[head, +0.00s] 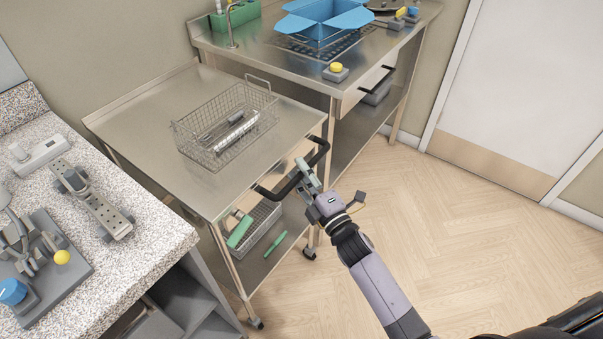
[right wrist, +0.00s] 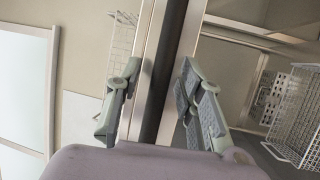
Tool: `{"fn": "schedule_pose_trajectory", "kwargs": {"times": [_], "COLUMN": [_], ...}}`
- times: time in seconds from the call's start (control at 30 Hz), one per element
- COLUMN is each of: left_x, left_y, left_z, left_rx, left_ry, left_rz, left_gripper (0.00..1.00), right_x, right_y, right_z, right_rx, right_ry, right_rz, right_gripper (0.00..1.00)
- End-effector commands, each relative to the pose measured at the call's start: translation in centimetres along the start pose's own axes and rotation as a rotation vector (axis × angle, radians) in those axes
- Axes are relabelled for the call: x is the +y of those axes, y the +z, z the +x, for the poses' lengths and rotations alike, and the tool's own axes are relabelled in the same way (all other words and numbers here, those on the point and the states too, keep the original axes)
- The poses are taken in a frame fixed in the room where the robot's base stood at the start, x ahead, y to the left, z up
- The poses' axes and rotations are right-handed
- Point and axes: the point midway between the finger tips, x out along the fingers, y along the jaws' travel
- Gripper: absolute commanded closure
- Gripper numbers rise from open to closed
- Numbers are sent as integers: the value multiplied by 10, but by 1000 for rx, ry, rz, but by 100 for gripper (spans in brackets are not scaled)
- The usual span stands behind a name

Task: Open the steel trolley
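The steel trolley (head: 135,118) stands in the middle of the head view, with a flat top and a lower shelf. A black bar handle (head: 271,192) runs along its front edge. My right gripper (head: 304,176) is at the middle of this handle. In the right wrist view the two fingers of the right gripper (right wrist: 155,98) stand apart, with the dark handle bar (right wrist: 170,70) between them and gaps visible on both sides. The right gripper hides the middle of the handle in the head view. My left gripper is not in view.
A wire basket (head: 188,143) with metal instruments sits on the trolley top. Another basket (head: 262,222) and green items are on the lower shelf. A steel bench (head: 270,55) adjoins at the back right. A speckled counter (head: 150,245) is at left. Floor at right is clear.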

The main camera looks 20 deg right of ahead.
Motion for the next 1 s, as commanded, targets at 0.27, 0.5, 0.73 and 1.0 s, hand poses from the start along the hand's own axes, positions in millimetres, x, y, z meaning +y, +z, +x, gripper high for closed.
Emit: {"fn": "schedule_pose_trajectory", "kwargs": {"times": [0.27,0.5,0.73,1.0], "left_x": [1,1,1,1], "left_y": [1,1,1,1], "left_z": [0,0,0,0], "left_rx": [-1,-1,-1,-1], "left_ry": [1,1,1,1], "left_rz": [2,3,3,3], "left_gripper": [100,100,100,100], "right_x": [0,0,0,0], "right_y": [0,0,0,0], "right_z": [2,2,2,2], "right_rx": [-1,-1,-1,-1], "right_ry": [-1,-1,-1,-1], "right_rz": [1,1,1,1], "right_gripper": [65,79,95,100]}}
